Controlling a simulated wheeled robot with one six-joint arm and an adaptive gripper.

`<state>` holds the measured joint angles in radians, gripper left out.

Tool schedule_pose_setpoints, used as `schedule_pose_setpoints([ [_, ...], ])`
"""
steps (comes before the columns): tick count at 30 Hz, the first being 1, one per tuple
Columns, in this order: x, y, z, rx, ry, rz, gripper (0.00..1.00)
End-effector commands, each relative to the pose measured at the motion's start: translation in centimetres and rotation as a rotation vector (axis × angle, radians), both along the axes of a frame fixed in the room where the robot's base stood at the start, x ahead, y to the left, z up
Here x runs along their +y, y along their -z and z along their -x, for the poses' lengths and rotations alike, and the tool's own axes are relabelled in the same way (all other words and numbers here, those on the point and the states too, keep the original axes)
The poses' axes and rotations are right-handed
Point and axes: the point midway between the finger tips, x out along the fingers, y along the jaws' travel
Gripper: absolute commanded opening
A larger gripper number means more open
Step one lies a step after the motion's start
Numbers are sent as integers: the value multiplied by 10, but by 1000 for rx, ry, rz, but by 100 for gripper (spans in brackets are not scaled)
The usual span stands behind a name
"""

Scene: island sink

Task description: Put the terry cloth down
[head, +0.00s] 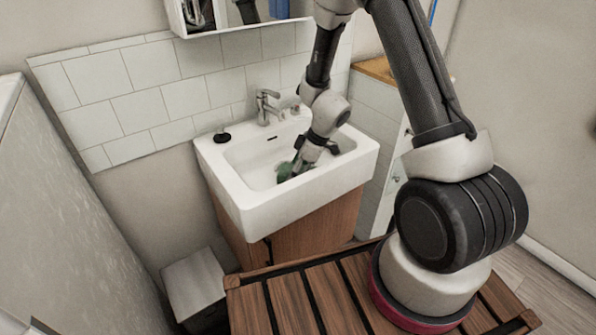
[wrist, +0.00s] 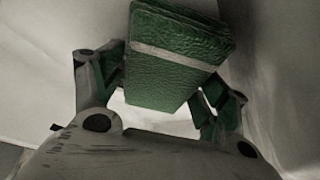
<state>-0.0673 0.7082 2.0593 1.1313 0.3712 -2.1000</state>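The terry cloth (head: 284,173) is a green, folded, block-like piece inside the white sink basin. In the wrist view the cloth (wrist: 175,75) shows a rough green surface with a pale stripe across it. It sits tilted between the two fingers of my gripper (wrist: 165,88). The fingers appear shut on it, one at each side. In the head view my gripper (head: 298,168) points down into the basin and hides part of the cloth. I cannot tell whether the cloth touches the basin floor.
The white sink (head: 250,215) has raised rims around my gripper. A chrome faucet (head: 266,108) stands at its back edge, with a small dark round item (head: 222,137) to the left. A wooden slatted surface (head: 300,300) lies in front, and a grey bin (head: 194,283) stands lower left.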

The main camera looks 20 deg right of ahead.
Motion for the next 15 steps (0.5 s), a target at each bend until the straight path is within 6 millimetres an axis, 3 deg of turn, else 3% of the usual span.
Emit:
schedule_pose_setpoints([
  [8, 0, -2, 0, 0, -1, 0, 76],
  [15, -12, -35, 5, -4, 0, 0, 76],
])
